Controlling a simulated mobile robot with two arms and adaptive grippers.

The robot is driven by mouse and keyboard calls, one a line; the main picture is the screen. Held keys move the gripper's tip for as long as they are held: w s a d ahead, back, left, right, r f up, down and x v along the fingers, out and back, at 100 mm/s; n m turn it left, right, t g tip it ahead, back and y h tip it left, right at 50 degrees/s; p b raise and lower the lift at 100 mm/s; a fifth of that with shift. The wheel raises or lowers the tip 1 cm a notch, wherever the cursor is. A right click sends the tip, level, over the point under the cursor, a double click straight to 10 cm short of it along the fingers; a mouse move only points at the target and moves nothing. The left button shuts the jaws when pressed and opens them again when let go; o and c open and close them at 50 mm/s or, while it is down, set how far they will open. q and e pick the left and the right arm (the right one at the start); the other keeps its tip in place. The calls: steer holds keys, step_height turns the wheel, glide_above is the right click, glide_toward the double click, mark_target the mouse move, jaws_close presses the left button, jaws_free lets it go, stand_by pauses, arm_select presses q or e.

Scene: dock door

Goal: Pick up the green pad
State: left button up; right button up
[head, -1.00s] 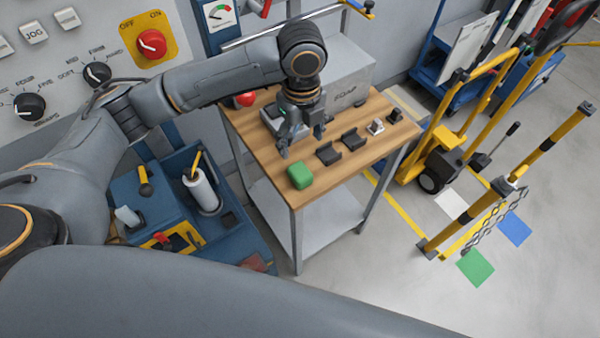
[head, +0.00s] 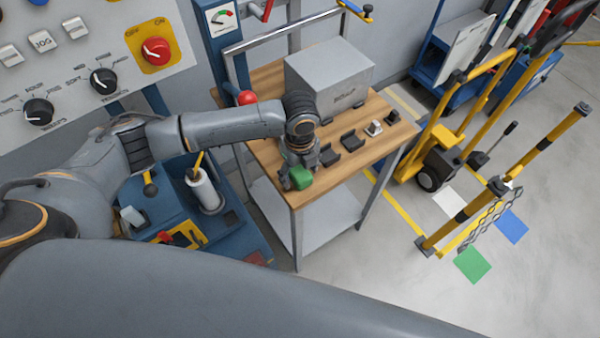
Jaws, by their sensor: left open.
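The green pad (head: 302,178), a small rounded block, lies on the wooden top of the workbench (head: 262,152) near its front edge. My left gripper (head: 297,182) reaches down over it from above, jaws open. One finger shows at the pad's left side; the gripper and wrist hide part of the pad's far side. I cannot tell whether the fingers touch it. My right gripper is out of view.
Black holders (head: 352,140) sit to the right of the gripper on the bench. A grey box (head: 330,75) stands behind. A red ball-shaped knob (head: 248,98) is at the back left. A flat green square (head: 473,264) lies on the floor.

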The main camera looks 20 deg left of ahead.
mark_target(301, 172)
arm_select(q)
steer(key=c, duration=1.1)
steer(key=shift+c, duration=0.2)
steer(key=shift+r, duration=0.15)
steer(key=shift+r, duration=0.2)
step_height(301, 172, up, 2)
steer(key=shift+r+b, duration=0.25)
steer(key=shift+b, duration=0.6)
steer(key=s+d+r+b, duration=0.2)
steer(key=s+d+r, duration=0.3)
steer(key=d+r, duration=0.5)
steer(key=shift+d+b, duration=0.4)
steer(key=shift+d, duration=1.15)
